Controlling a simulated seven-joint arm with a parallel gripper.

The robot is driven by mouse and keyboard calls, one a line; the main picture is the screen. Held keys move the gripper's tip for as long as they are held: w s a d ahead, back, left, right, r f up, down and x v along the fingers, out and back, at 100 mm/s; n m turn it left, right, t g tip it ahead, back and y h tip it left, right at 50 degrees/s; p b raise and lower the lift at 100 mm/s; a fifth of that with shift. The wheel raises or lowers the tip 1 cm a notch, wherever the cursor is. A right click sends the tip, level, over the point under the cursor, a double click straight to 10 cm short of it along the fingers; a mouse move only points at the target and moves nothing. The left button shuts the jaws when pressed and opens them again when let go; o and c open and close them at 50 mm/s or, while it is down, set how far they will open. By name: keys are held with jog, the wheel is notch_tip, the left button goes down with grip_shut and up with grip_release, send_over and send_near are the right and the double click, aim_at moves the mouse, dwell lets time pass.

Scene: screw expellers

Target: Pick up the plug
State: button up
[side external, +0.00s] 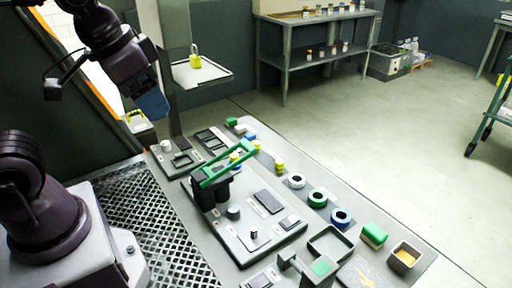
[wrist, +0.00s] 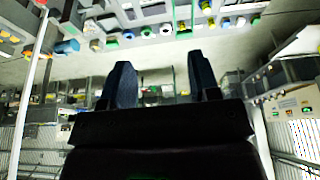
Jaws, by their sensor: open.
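My gripper (side external: 152,106) is raised above the far left part of the workbench in the side view, with nothing visible between its fingers. In the wrist view my gripper (wrist: 163,82) shows two dark fingers standing well apart, open and empty. I cannot tell for sure which small part is the plug. Small candidates on the bench include a grey round knob (side external: 233,212) on the panel and a yellow cylinder (side external: 279,166) beyond it. My gripper is well away from both.
A green-handled frame (side external: 228,163) stands up from the grey panel (side external: 222,236). A perforated plate (side external: 140,225) lies on the left.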

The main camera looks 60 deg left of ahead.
jog(key=w+a+f+n+g, duration=0.2)
jog(key=w+f, duration=0.1)
jog(key=w, duration=0.3)
jog(key=w+a+f+n+g, duration=0.1)
jog(key=w+a+f, duration=0.15)
jog(key=w, duration=0.45)
jog(key=n+y, duration=0.4)
jog(key=n, duration=0.8)
send_near(256, 142)
jog(key=x, duration=0.4)
jog(key=shift+w+a+f, duration=0.1)
jog(key=shift+w+f, duration=0.05)
jog(key=shift+f, duration=0.05)
jog(key=shift+x, duration=2.8)
jog(key=c, duration=1)
